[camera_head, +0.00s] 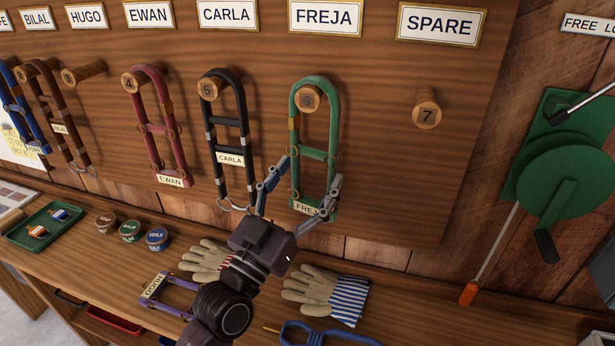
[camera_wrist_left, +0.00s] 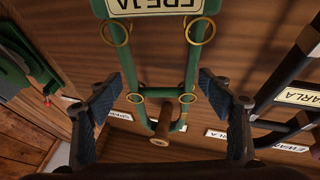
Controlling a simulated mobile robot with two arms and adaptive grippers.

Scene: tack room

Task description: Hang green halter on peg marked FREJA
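The green halter (camera_head: 320,152) hangs on the wooden peg numbered 6 (camera_head: 308,98), under the FREJA sign (camera_head: 325,17). Its top loop passes over the peg, and its name plate (camera_head: 305,208) is at the bottom. My left gripper (camera_head: 310,172) is open, one finger on each side of the halter's lower part. In the left wrist view the halter (camera_wrist_left: 190,60) runs between the spread fingers (camera_wrist_left: 160,88), with space on both sides, and the peg (camera_wrist_left: 162,125) shows inside its loop. My right gripper is not in view.
A black CARLA halter (camera_head: 229,130) hangs close to the left. The SPARE peg (camera_head: 427,108) at right is bare. Gloves (camera_head: 325,292), a purple HUGO halter (camera_head: 170,295), tins (camera_head: 130,231) and a tray (camera_head: 50,225) lie on the bench. A green reel (camera_head: 560,175) is on the right wall.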

